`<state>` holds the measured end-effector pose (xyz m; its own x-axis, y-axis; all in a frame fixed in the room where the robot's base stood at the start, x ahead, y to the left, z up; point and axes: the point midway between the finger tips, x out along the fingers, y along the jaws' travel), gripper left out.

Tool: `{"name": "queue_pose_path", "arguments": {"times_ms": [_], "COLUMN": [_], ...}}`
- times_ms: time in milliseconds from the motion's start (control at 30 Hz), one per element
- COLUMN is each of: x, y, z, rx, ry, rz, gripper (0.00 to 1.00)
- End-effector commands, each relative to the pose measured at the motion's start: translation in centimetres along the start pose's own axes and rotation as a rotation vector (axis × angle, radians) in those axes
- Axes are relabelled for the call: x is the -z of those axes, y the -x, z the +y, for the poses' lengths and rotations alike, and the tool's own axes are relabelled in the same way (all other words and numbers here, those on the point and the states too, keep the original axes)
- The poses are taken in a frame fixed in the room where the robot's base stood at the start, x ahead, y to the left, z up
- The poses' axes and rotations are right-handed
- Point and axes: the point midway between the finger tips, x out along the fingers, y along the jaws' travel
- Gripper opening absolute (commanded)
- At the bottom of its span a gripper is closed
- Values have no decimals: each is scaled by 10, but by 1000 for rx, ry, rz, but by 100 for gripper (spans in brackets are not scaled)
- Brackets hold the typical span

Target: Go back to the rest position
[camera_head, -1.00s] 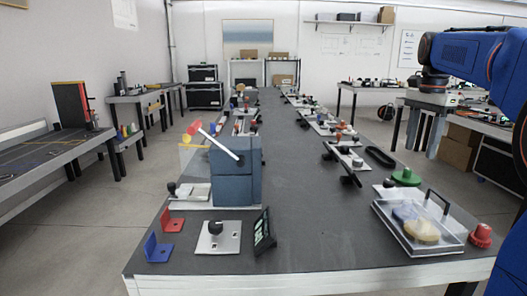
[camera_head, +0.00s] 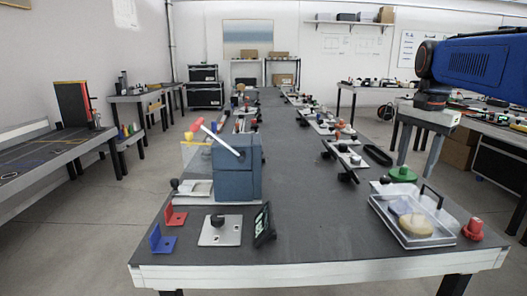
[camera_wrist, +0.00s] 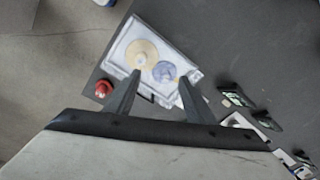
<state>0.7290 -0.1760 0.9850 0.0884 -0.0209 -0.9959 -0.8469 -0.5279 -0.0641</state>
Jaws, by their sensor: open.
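My gripper (camera_wrist: 159,76) is open in the wrist view, its two dark fingers spread with nothing between them. Beyond the fingertips lies the clear box (camera_wrist: 120,52) with a tan disc (camera_wrist: 141,54) and a bluish disc (camera_wrist: 164,71) in it. In the head view my blue arm reaches in from the upper right, raised over the right side. The same clear box (camera_head: 446,240) stands there at the table's front right, with a dark handle.
The long dark table (camera_head: 310,220) bears a red knob (camera_head: 473,229), a green round piece (camera_head: 403,174), a blue-grey box with a lever (camera_head: 237,170), a metal plate with a black knob (camera_head: 220,238), and red and blue brackets at the front left. Its front middle is clear.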

Motion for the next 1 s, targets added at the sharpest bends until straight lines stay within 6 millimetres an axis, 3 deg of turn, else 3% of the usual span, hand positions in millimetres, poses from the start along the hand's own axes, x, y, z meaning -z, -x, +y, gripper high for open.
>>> {"name": "queue_pose_path", "arguments": {"times_ms": [267,500,800,1000], "x": [-74,-131,-194,-221], "y": [-34,-77,-144,-183], "z": [38,76,126,151], "rx": [62,108,156,177], "ry": [271,509,802,947], "rz": [63,125,215,265], "gripper": [49,49,49,49]}}
